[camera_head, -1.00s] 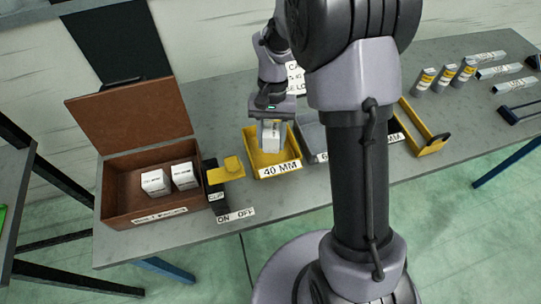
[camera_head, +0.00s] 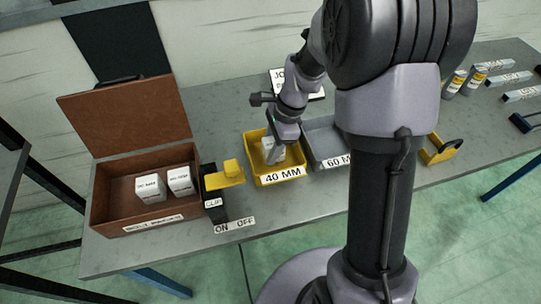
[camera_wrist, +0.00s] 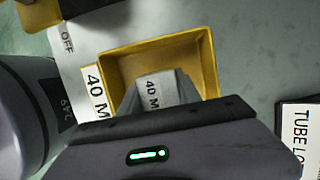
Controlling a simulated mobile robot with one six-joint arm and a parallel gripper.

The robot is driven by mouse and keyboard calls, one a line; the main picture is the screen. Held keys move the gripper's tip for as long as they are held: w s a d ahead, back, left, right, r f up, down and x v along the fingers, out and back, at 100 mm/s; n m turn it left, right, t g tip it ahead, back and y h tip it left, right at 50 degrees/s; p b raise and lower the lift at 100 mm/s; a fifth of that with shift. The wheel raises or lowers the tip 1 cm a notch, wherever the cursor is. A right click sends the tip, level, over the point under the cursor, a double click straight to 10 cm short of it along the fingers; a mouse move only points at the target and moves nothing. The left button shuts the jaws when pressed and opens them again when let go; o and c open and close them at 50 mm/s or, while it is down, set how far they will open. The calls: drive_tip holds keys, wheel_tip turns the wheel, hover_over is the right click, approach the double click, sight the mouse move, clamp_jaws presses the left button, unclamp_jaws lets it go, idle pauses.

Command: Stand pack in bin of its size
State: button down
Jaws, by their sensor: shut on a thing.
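My gripper (camera_head: 277,145) is shut on a white pack (camera_head: 269,153) at the yellow bin (camera_head: 251,149) with the label "40 MM". The pack is inside the outline of the yellow bin (camera_wrist: 206,60) and looks tilted in the head view. I cannot tell whether it touches the bin floor. The grey bin (camera_head: 324,137) with the label "60 MM" stands just right of the yellow one, partly behind my arm.
An open brown box (camera_head: 105,208) at the left holds two white packs (camera_head: 151,188). Grey tubes (camera_head: 454,83) and a yellow holder (camera_head: 437,153) are at the right.

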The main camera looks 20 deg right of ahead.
drive_tip(key=shift+f, duration=0.6)
drive_tip(key=shift+r, duration=0.15)
drive_tip(key=c, duration=0.8)
unclamp_jaws()
drive_tip(key=shift+c, duration=0.2)
